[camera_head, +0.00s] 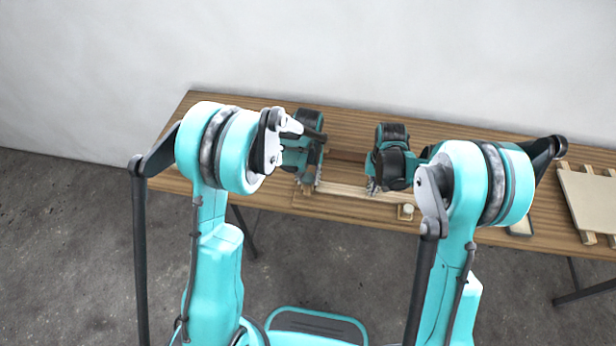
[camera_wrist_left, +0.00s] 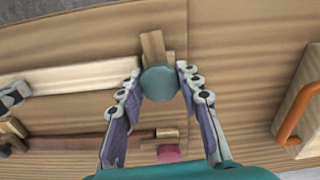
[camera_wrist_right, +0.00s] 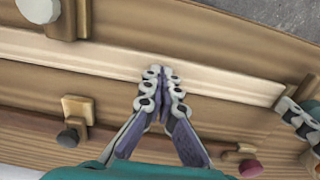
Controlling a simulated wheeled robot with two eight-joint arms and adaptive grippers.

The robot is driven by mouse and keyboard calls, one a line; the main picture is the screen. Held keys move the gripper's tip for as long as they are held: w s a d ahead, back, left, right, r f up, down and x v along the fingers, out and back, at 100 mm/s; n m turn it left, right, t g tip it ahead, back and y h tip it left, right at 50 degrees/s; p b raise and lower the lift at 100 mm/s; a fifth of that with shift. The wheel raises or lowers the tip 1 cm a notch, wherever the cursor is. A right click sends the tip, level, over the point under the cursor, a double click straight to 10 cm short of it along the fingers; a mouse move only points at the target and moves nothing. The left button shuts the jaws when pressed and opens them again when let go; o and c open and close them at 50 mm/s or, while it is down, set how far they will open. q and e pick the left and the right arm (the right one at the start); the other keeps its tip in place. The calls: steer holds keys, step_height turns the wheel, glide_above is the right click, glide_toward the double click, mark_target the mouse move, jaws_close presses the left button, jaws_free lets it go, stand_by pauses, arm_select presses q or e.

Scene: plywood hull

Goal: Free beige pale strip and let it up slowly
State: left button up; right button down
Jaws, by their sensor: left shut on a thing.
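The pale strip (camera_head: 345,192) runs along the wooden hull panel; it also shows in the left wrist view (camera_wrist_left: 70,78) and the right wrist view (camera_wrist_right: 220,83). My left gripper (camera_head: 308,186) is shut on a teal round knob (camera_wrist_left: 160,83) on a small wooden clip (camera_wrist_left: 153,46) at the strip's end. Whether the clip overlaps the strip is unclear. My right gripper (camera_wrist_right: 160,74) is shut, its fingertips together over the strip's middle; contact is hard to tell.
A darker strip (camera_wrist_left: 80,146) lies parallel, with a red knob (camera_wrist_left: 170,153) and a dark knob (camera_wrist_right: 68,138) by it. An orange handle (camera_wrist_left: 290,122) on a wooden block stands near my left gripper. A pale board (camera_head: 590,200) lies at the table's right.

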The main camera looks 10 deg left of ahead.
mark_target(308, 177)
arm_select(q)
steer(key=o, duration=1.2)
steer(key=shift+r, duration=0.1)
steer(key=shift+r, duration=3.4)
steer(key=shift+r+p, duration=1.65)
steer(key=shift+p, duration=0.05)
arm_select(e)
steer(key=shift+r, duration=3.05)
arm_select(q)
step_height(308, 177, up, 3)
steer(key=p, duration=0.3)
arm_select(e)
step_height(308, 177, up, 5)
steer(key=shift+f, duration=0.1)
